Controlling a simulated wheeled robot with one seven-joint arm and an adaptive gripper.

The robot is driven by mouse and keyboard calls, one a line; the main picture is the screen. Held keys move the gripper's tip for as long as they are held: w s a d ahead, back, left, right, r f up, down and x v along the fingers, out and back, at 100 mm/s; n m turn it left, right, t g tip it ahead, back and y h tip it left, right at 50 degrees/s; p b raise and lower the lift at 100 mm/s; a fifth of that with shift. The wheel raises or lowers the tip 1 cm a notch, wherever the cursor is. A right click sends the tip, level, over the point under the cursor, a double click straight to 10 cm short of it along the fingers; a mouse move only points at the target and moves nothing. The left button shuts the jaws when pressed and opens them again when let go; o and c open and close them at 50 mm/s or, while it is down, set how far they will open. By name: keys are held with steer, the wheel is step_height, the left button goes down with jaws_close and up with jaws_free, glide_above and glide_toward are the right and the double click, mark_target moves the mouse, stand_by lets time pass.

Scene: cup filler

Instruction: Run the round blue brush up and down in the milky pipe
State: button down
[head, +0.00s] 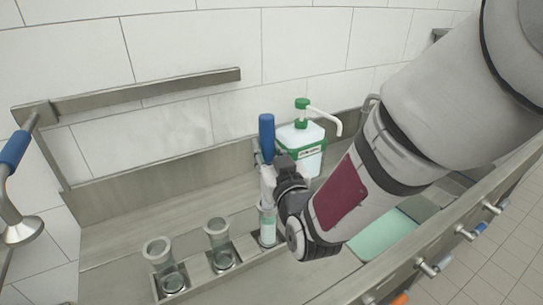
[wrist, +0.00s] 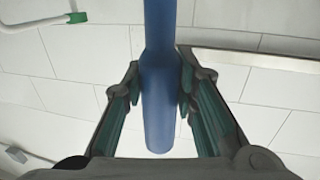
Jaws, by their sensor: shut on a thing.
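The round blue brush shows its blue handle (head: 267,136) standing upright in the head view, and the handle also fills the middle of the wrist view (wrist: 158,110). My gripper (head: 270,165) is shut on the handle, with one finger on each side in the wrist view (wrist: 160,78). Below my gripper is the pale, whitish pipe (head: 268,230), upright in the rack's right-hand place and in line with the brush. The brush's lower end is hidden by my gripper and the pipe, so I cannot tell how deep it sits.
Two clear greenish pipes, a left one (head: 164,268) and a middle one (head: 221,246), stand in the same metal rack. A white pump bottle with green trim (head: 302,146) stands close behind my gripper. A metal rail (head: 150,92) runs along the tiled wall. The counter at left is bare.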

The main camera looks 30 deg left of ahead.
stand_by(0.4)
steer(key=shift+f+b, duration=2.25)
steer(key=shift+f, duration=1.9)
steer(key=shift+r, duration=0.1)
steer(key=shift+r+p, duration=2)
steer(key=shift+r, duration=2.25)
step_height(320, 180, down, 2)
steer(key=shift+w+b, duration=0.1)
steer(key=shift+b, duration=0.4)
steer(key=shift+f+b, duration=1.9)
steer(key=shift+f, duration=1.45)
steer(key=shift+r, duration=0.1)
